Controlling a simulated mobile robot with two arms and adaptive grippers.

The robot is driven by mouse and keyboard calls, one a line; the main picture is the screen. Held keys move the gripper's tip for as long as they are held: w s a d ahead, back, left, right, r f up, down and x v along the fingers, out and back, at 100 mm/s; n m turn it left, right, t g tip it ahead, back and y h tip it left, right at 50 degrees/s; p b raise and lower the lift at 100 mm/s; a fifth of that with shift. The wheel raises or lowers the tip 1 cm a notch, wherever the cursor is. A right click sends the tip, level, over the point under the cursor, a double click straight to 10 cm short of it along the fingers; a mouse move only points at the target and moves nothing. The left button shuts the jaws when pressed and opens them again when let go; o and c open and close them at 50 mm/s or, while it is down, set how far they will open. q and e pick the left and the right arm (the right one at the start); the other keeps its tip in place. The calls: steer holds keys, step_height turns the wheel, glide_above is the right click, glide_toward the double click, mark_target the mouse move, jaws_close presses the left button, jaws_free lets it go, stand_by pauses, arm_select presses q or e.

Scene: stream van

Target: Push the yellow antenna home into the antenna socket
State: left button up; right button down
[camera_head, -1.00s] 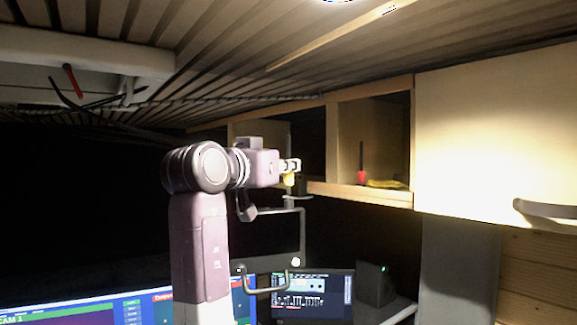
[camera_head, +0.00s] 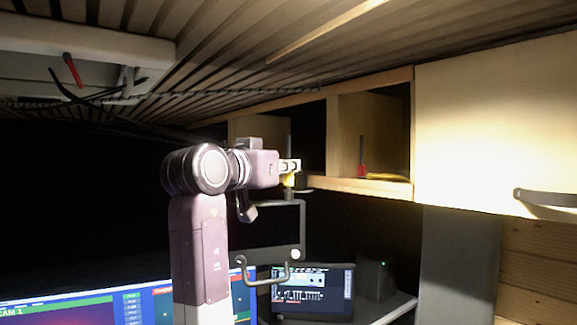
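A small black piece (camera_head: 303,182), perhaps the antenna socket, sits right by the yellow base on top of a dark panel. I cannot tell whether the base is in it. My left gripper is not in view.
An open cubby (camera_head: 372,130) holds a red-based antenna (camera_head: 361,170) and something yellow. A closed cabinet door (camera_head: 490,130) is at right. A dark framed panel (camera_head: 270,225), a small screen (camera_head: 312,292) and a speaker-like box (camera_head: 375,280) stand below. Slatted ceiling is close above.

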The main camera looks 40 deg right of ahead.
steer(key=shift+f+b, duration=0.35)
steer(key=shift+f, duration=0.2)
steer(key=c, duration=2.1)
jaws_free()
steer(key=shift+r, duration=0.1)
steer(key=v, duration=1.2)
